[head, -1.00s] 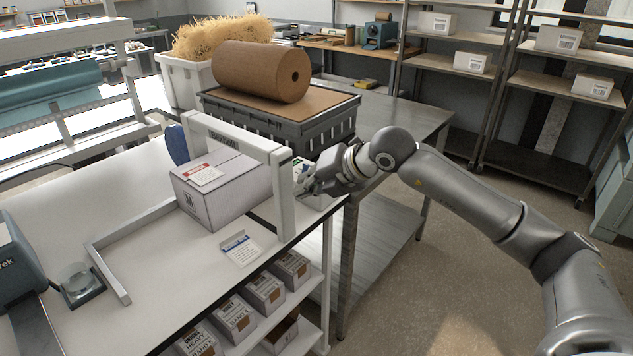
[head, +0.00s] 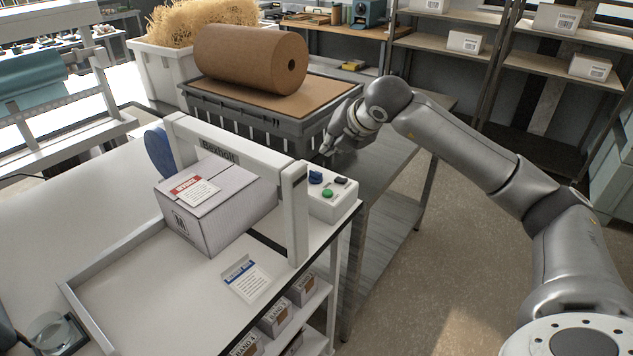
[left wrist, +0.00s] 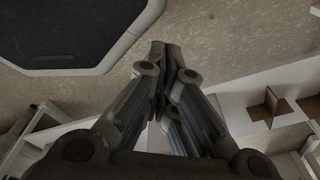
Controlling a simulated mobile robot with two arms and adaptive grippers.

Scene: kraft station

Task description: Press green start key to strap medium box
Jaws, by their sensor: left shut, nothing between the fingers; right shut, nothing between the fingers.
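The green start key (head: 327,194) sits on a white control box (head: 330,207) at the right end of the strapping arch (head: 236,150), with a blue knob and a black key beside it. The white medium box (head: 216,204), with a red-headed label on top, stands on the bench partly under the arch. My right gripper (head: 326,151) is shut and empty, behind and above the control box, apart from the key. My left gripper (left wrist: 172,55) shows only in the left wrist view, shut and empty above the floor.
A dark crate (head: 262,118) with a brown paper roll (head: 250,60) stands behind the arch. A blue-edged card (head: 246,278) lies on the bench in front. Small boxes (head: 275,318) fill the shelf below. The floor to the right is clear.

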